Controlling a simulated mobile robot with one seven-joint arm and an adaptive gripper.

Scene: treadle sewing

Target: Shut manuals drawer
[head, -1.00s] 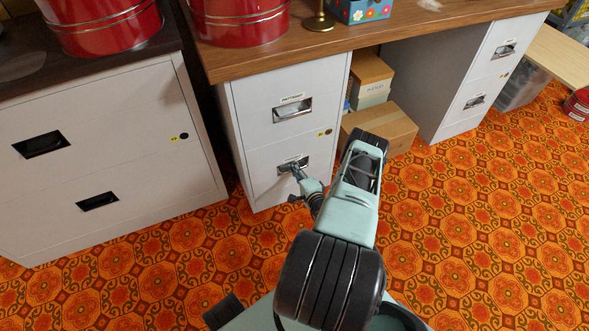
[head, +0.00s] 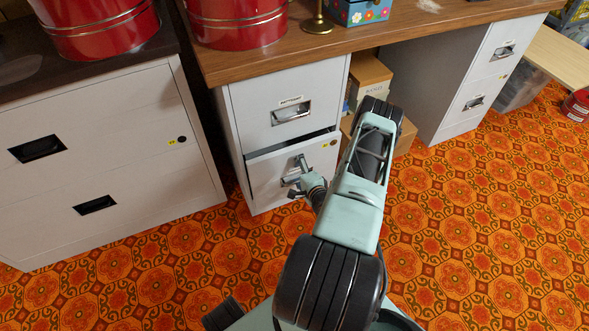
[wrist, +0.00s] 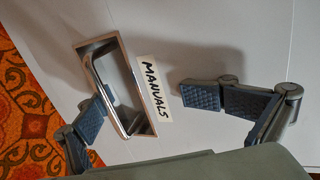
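The manuals drawer (head: 262,178) is the lower drawer of the pale pedestal under the wooden desk. It stands slightly open, with a dark gap along its top. Its label (wrist: 154,88) reads MANUALS in the wrist view, beside a shiny metal handle (wrist: 138,118). My gripper (head: 303,175) is at the drawer front. In the wrist view my gripper (wrist: 148,94) is open, its fingers wide apart. The left fingertip overlaps the handle's frame and seems to reach into it. The right finger is over the plain drawer front. The exact contact is hard to tell.
The upper drawer (head: 290,112) of the pedestal is closed. A wide grey cabinet (head: 100,150) stands at the left. Cardboard boxes (head: 370,78) sit under the desk to the right of the pedestal. The patterned floor (head: 470,220) to the right is clear.

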